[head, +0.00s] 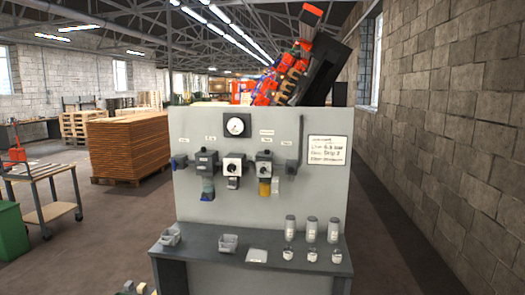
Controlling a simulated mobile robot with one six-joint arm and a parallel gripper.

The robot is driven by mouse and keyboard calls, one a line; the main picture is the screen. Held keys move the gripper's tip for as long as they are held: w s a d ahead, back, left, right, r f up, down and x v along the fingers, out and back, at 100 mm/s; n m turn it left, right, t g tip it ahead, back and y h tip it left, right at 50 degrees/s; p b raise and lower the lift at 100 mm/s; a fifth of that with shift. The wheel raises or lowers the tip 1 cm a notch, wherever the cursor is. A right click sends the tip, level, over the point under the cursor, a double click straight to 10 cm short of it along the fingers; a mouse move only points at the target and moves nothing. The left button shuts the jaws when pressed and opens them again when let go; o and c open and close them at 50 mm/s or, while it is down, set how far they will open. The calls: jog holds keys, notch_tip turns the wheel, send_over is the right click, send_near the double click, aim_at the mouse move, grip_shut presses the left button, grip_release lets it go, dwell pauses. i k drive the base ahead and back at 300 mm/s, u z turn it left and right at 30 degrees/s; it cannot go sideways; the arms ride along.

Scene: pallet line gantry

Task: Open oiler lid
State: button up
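A grey upright panel (307,203) carries a row of air-line units. The unit with an amber bowl (264,187) under a dark square body (264,167) looks like the oiler, right of the panel's middle. Its lid cannot be made out clearly at this size. To its left are a unit with a white-faced knob (233,166) and a dark unit with a blue-grey bowl (207,186).
A dark bench (190,250) below the panel holds two grey trays (228,243), several bottles (311,231) and a pale flat plate (257,256). A gauge (236,126) and a sign (327,150) are on the panel. Small grey and yellow parts (134,288) show at the bottom edge.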

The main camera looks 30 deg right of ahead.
aim_at(267, 153)
jog(key=z, duration=0.1)
jog(key=i, duration=1)
jog(key=u, duration=0.05)
